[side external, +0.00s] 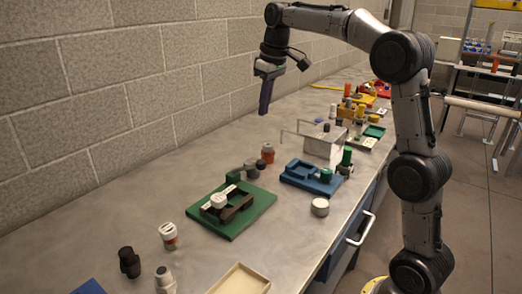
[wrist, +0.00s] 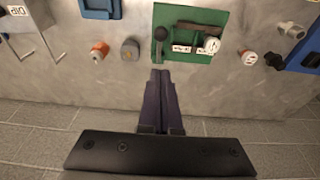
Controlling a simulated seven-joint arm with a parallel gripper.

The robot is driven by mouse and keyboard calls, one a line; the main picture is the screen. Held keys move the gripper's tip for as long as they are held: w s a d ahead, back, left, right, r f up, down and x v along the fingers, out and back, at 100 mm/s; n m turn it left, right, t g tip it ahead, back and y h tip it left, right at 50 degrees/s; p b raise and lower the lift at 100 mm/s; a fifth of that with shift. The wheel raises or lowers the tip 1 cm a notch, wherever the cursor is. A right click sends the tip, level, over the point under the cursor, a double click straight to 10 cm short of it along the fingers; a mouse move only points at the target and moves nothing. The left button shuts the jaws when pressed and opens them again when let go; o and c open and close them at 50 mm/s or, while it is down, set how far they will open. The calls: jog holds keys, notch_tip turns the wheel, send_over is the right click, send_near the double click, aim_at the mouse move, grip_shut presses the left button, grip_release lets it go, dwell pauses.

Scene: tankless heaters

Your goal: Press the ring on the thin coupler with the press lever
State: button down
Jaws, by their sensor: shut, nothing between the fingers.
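A green press plate (side external: 231,225) lies on the metal bench and also shows at the top of the wrist view (wrist: 190,22). It carries a brown cradle (side external: 228,207), a dark green lever with a round knob (side external: 246,170), white labelled pieces and a white round part (side external: 218,200). The lever knob shows in the wrist view (wrist: 160,33), the white part to its right (wrist: 212,45). I cannot tell which piece is the thin coupler or the ring. My gripper (side external: 264,112), with long purple fingers, is shut and empty, high above the bench near the wall, apart from the press.
A blue fixture (side external: 312,179) stands right of the press, with a grey-white cylinder (side external: 320,207) near it. An orange fitting (side external: 268,153) stands behind. A white-orange fitting (side external: 168,236) and a black fitting (side external: 129,262) stand left. A wooden tray (side external: 240,280) lies in front.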

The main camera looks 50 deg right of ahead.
send_near(261, 160)
jog(key=x, duration=0.2)
jog(key=w+x, duration=0.1)
jog(key=x, duration=0.2)
jog(key=shift+w+d+f, duration=0.1)
jog(key=shift+w, duration=0.05)
jog(key=shift+f, duration=0.75)
